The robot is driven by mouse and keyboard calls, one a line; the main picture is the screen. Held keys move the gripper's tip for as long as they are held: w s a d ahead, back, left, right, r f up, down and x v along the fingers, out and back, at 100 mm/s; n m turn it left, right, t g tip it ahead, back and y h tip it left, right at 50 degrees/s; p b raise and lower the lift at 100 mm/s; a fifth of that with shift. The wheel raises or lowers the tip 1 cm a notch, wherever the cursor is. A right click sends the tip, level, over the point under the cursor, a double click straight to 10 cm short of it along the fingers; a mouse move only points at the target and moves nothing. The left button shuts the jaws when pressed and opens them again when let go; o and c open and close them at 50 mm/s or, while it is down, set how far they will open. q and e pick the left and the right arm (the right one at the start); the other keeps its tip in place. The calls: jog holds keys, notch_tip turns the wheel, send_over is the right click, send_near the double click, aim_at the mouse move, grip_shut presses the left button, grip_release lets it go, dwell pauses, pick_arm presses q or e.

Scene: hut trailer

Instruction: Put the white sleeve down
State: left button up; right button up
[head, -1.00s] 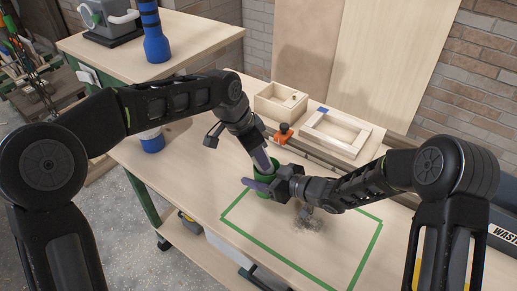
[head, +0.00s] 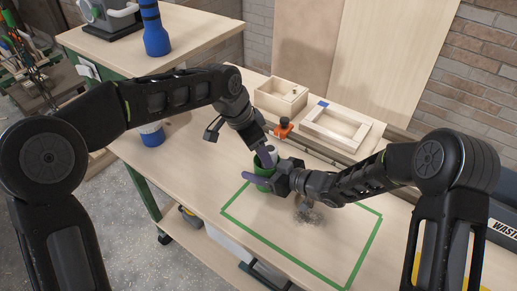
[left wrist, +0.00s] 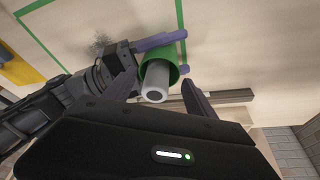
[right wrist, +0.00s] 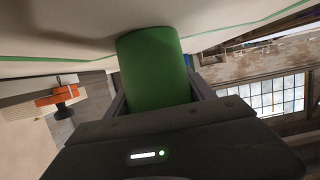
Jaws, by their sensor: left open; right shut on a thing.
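The white sleeve (left wrist: 156,78) stands in the green cylinder (left wrist: 172,62), its end sticking out toward the left wrist camera. In the head view only a bit of the white sleeve (head: 268,157) shows above the green cylinder (head: 262,170). My left gripper (left wrist: 158,88) is open, with one finger on each side of the sleeve's end and gaps visible. In the head view my left gripper (head: 264,152) is just above the cylinder. My right gripper (head: 268,182) is shut on the green cylinder, which fills its jaws in the right wrist view (right wrist: 153,68).
A green tape outline (head: 277,246) marks the bench top (head: 190,172). A grey pile (head: 307,212) lies beside my right wrist. An orange-and-black item (head: 283,127), an open wooden box (head: 280,97) and a wooden frame (head: 340,128) stand behind. The taped area's front is clear.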

pick_arm(q)
jog(key=shift+a, duration=0.1)
jog(key=s+a, duration=0.1)
jog(key=a, duration=0.1)
jog(key=shift+s+a, duration=0.4)
dwell(0.4)
pick_arm(e)
jog(key=o, duration=1.4)
jog(key=shift+o, duration=0.2)
